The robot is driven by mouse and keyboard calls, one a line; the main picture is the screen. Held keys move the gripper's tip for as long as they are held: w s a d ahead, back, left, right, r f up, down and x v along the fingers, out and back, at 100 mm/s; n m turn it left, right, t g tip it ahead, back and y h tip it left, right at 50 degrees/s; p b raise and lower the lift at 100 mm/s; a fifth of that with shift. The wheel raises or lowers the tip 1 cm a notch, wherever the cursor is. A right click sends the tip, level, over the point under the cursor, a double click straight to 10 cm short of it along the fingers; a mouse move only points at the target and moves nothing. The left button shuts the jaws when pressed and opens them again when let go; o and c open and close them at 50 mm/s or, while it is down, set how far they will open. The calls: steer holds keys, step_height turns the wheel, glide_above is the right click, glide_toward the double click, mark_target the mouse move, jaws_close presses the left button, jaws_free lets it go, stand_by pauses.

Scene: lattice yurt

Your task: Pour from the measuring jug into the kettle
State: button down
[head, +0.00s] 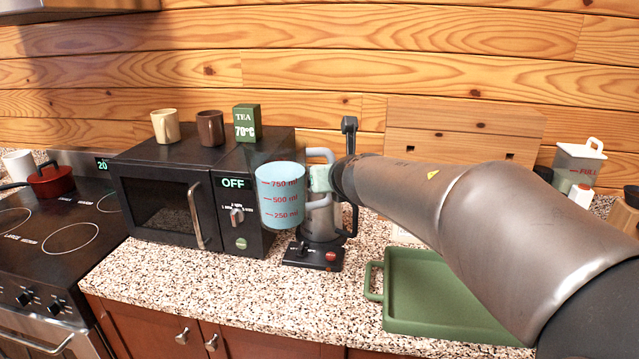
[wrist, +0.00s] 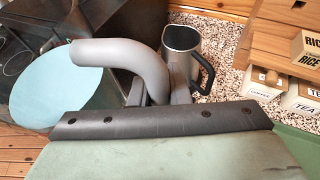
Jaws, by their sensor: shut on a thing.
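The measuring jug (head: 280,208) is pale blue with red volume marks and looks upright in the head view, held above the counter in front of the microwave's right side. My gripper (wrist: 158,92) is shut on its grey curved handle (wrist: 130,58). A round pale blue face of the jug (wrist: 55,82) shows in the wrist view; I cannot tell whether it is liquid. The steel kettle (head: 322,222) with a black handle stands on its base, just right of and behind the jug, partly hidden. It also shows in the wrist view (wrist: 181,65), with a dark open top.
The black microwave (head: 160,205) stands left, carrying a cream mug (head: 165,126), a brown mug (head: 210,128) and a green tea box (head: 246,123). A green tray (head: 420,325) lies front right. A wooden box (head: 460,125) stands behind my arm.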

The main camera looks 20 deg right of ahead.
steer(key=w+d+r+p, duration=0.2)
steer(key=w+d+r, duration=0.15)
steer(key=w, duration=0.45)
steer(key=w+d+r+p, duration=0.2)
steer(key=w+d+r, duration=0.1)
steer(key=w+d, duration=0.3)
steer(key=w+d+f+p, duration=0.1)
steer(key=w+d+f, duration=0.2)
steer(key=d, duration=0.4)
steer(key=w+d+f+p, duration=0.1)
steer(key=w+d+f, duration=0.2)
steer(key=d+f, duration=0.3)
steer(key=shift+w+d, duration=0.35)
steer(key=shift+d, duration=0.65)
steer(key=shift+f, duration=0.1)
